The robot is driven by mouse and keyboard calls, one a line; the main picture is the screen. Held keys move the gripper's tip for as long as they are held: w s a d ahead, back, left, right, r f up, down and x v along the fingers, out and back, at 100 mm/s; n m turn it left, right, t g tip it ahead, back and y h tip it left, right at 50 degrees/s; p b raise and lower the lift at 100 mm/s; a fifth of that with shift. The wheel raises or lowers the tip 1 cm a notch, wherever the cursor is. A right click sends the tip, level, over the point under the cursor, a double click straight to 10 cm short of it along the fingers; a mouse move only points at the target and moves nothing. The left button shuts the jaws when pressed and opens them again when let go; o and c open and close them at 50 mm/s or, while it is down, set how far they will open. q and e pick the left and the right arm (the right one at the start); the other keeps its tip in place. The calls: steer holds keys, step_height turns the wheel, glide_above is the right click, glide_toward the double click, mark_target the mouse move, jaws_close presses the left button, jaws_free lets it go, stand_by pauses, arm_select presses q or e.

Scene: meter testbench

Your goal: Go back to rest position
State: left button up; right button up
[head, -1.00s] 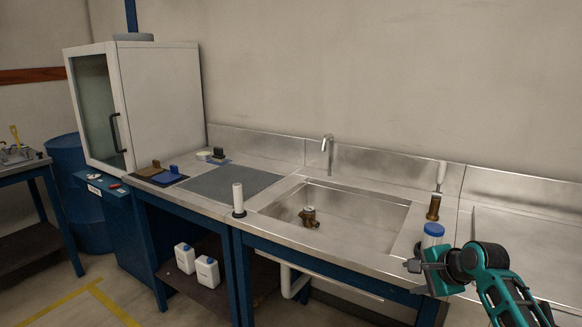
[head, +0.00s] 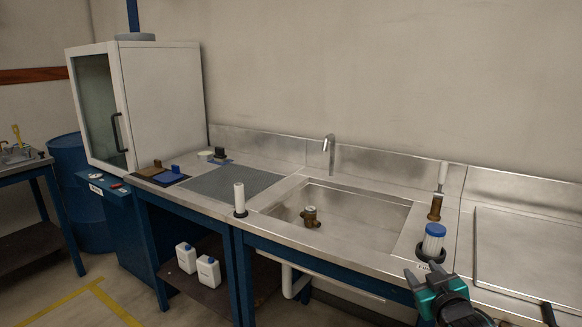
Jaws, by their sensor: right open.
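My right gripper (head: 429,282) is at the lower right of the head view, in front of the steel bench's front edge. Its two fingers are spread and nothing is between them. Just beyond it, a clear container with a blue lid (head: 434,238) stands upright in a dark ring on the bench, apart from the fingers. My left gripper is not in view.
The steel sink (head: 365,215) holds a brass meter body (head: 311,217). A white cylinder (head: 239,198) stands left of the sink, and a brass fitting (head: 436,207) stands behind the container. A white cabinet (head: 165,100) is at the left. The steel surface at right (head: 530,250) is clear.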

steer(key=s+a+f+g, duration=0.1)
steer(key=s+a+f, duration=0.2)
steer(key=s, duration=0.7)
steer(key=s+a+f+g+y, duration=0.1)
steer(key=s+a+f, duration=0.3)
steer(key=s+f, duration=0.4)
steer(key=s+a+f+m+g+y, duration=0.1)
steer(key=s+a+f+g, duration=0.2)
steer(key=s, duration=0.9)
step_height(320, 180, down, 3)
steer(key=shift+a, duration=0.75)
steer(key=shift+s, duration=0.1)
